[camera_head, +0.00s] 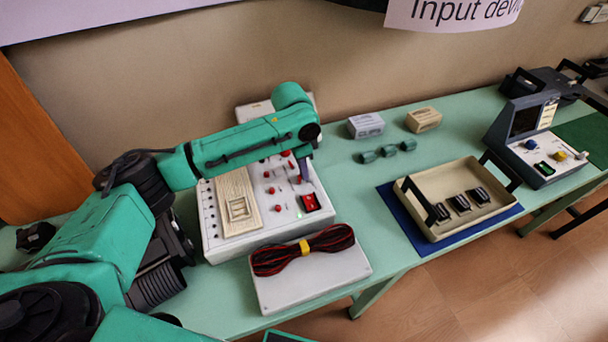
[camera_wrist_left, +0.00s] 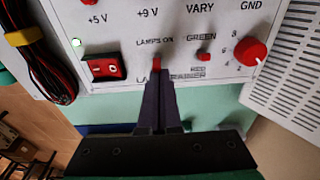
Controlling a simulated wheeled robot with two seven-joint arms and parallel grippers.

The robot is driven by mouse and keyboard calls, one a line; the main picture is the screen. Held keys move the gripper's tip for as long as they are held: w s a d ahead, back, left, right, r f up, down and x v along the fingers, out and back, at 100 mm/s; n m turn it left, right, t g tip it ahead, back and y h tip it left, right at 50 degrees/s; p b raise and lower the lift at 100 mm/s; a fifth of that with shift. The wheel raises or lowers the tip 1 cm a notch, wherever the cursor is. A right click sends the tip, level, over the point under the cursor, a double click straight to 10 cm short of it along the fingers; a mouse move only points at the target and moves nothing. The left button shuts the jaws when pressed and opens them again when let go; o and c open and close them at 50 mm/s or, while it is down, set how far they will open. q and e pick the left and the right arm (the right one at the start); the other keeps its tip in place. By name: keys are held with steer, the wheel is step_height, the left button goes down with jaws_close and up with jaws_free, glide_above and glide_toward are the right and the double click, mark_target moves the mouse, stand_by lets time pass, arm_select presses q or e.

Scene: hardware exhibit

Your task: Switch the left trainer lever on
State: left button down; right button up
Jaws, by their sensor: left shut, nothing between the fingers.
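The trainer (camera_head: 216,243) is a white panel box with red knobs and levers, standing on the green table. In the left wrist view, a small red lever (camera_wrist_left: 156,64) stands below the label LAMPS ON. My left gripper (camera_wrist_left: 161,82) is shut and empty, its dark fingertips right at this lever and partly covering it. I cannot tell for sure whether they touch. A second red lever (camera_wrist_left: 204,57) sits by the labels GREEN and RED. In the head view my left gripper (camera_head: 304,172) points down over the panel's right part. My right gripper is not in view.
A red rocker switch (camera_wrist_left: 105,68) has a lit green lamp (camera_wrist_left: 76,43) beside it. A red-black cable bundle (camera_head: 301,252) lies on a white box (camera_head: 318,283) in front. A beige tray (camera_head: 437,236) stands to the right, with clear tabletop between.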

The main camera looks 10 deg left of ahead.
arm_select(q)
steer(key=shift+s+a+r+h, duration=0.2)
steer(key=shift+h, duration=0.1)
steer(key=shift+s+a+r+t, duration=0.1)
steer(key=shift+s+t, duration=0.3)
steer(key=shift+w+p, duration=0.3)
steer(key=shift+w, duration=0.25)
steer(key=shift+s+r+p, duration=0.25)
steer(key=shift+r+p, duration=0.35)
steer(key=shift+p, duration=0.3)
steer(key=shift+r, duration=0.15)
steer(key=shift+w, duration=0.1)
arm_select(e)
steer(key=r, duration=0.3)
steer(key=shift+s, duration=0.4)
